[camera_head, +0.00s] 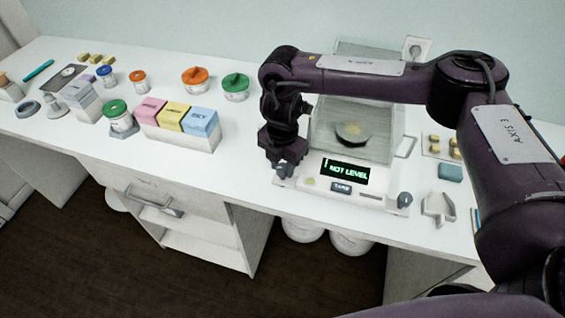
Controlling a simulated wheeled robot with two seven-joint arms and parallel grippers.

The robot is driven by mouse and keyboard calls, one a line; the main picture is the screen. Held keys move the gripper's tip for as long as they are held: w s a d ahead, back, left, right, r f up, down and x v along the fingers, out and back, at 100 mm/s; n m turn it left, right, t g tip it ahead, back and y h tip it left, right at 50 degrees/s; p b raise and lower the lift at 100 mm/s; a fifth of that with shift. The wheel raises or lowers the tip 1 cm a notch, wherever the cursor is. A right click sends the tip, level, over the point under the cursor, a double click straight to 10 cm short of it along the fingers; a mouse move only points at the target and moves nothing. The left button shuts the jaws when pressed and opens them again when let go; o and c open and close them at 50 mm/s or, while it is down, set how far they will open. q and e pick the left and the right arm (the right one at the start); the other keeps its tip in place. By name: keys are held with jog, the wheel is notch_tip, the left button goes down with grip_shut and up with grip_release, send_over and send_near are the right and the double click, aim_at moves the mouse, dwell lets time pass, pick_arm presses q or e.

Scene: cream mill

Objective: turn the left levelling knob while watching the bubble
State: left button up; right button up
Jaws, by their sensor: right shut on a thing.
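The white balance (322,194) stands on the bench with a clear draft shield (385,140) and a dark pan (352,133) inside. Its display (346,171) reads "NOT LEVEL" in green. A small yellow-green spot (311,182), apparently the bubble level, shows left of the TARE button (341,187); its bubble is too small to read. My right gripper (284,172) points down at the balance's front left corner, shut on the left levelling knob, which its fingers mostly hide. The dark right knob (404,200) is uncovered. My left gripper is out of view.
Labelled pink, yellow and blue boxes (200,121) and lidded jars (236,85) stand left of the balance. A blue block (450,172) and a metal scoop-like piece (437,208) lie to its right. The bench (240,178) is clear just left of my gripper.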

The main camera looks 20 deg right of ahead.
aim_at(282, 168)
jog(key=shift+w, duration=0.1)
dwell(0.3)
jog(key=o, duration=1)
jog(key=shift+r, duration=0.3)
notch_tip(282, 168, up, 7)
jog(key=shift+r+b, duration=0.15)
jog(key=shift+b, duration=0.15)
